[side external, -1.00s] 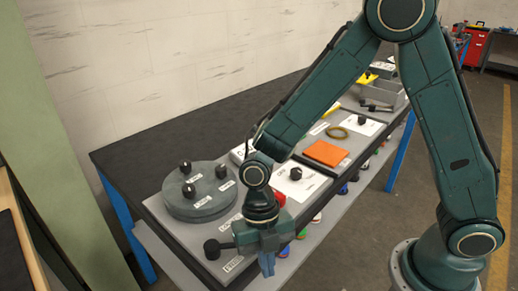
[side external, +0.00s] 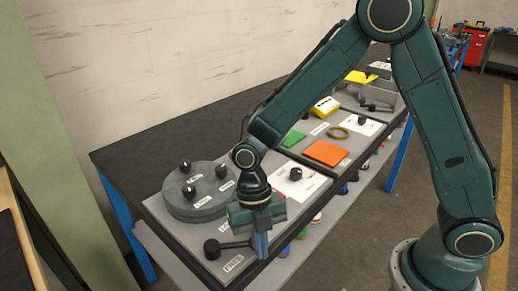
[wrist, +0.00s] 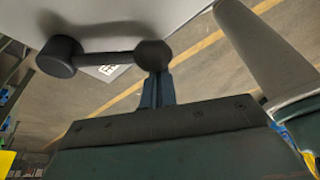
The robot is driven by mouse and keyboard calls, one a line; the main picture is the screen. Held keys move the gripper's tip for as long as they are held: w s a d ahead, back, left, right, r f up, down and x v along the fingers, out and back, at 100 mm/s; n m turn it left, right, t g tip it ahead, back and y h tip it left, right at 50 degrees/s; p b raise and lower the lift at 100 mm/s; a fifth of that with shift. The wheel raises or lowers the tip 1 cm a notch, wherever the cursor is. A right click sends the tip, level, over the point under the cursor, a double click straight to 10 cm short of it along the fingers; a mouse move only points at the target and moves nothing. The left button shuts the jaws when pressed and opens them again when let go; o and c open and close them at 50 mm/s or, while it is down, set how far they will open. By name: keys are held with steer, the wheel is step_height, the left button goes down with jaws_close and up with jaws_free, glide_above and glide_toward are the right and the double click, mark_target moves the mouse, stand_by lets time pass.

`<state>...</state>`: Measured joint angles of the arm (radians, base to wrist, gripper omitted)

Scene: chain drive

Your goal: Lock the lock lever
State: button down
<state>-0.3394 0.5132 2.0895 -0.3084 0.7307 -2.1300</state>
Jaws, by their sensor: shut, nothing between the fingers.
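The lock lever is a dark bar with a thick round knob (side external: 212,249) at its left end, on the front left corner of the grey bench panel. A label reading FREE (side external: 233,264) lies just in front of it. In the wrist view the lever bar (wrist: 105,58) runs level from the big knob to a smaller rounded end (wrist: 153,54). My gripper (side external: 261,246) is shut and empty, pointing down at the lever's right end, which it hides in the side view. In the wrist view the shut fingers (wrist: 158,92) are right by that rounded end; I cannot tell if they touch.
A grey round disc (side external: 190,208) with several black knobs stands just behind the lever. A white plate with a black knob (side external: 295,174), an orange pad (side external: 326,153), a green pad (side external: 294,139) and a yellow box (side external: 326,107) lie farther along. The bench's front edge is close to my gripper.

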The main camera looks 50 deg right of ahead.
steer(key=shift+w+d+n, duration=0.5)
steer(key=shift+d+n, duration=0.05)
steer(key=shift+n, duration=0.05)
steer(key=shift+w+d, duration=0.45)
steer(key=shift+w, duration=0.05)
steer(key=shift+w+d, duration=0.35)
steer(key=shift+w, duration=0.3)
steer(key=shift+w+d, duration=0.35)
steer(key=shift+w, duration=0.25)
steer(key=shift+w+d, duration=0.25)
steer(key=shift+w, duration=0.7)
steer(key=shift+w+d, duration=0.1)
steer(key=shift+w, duration=0.1)
steer(key=shift+s, duration=0.1)
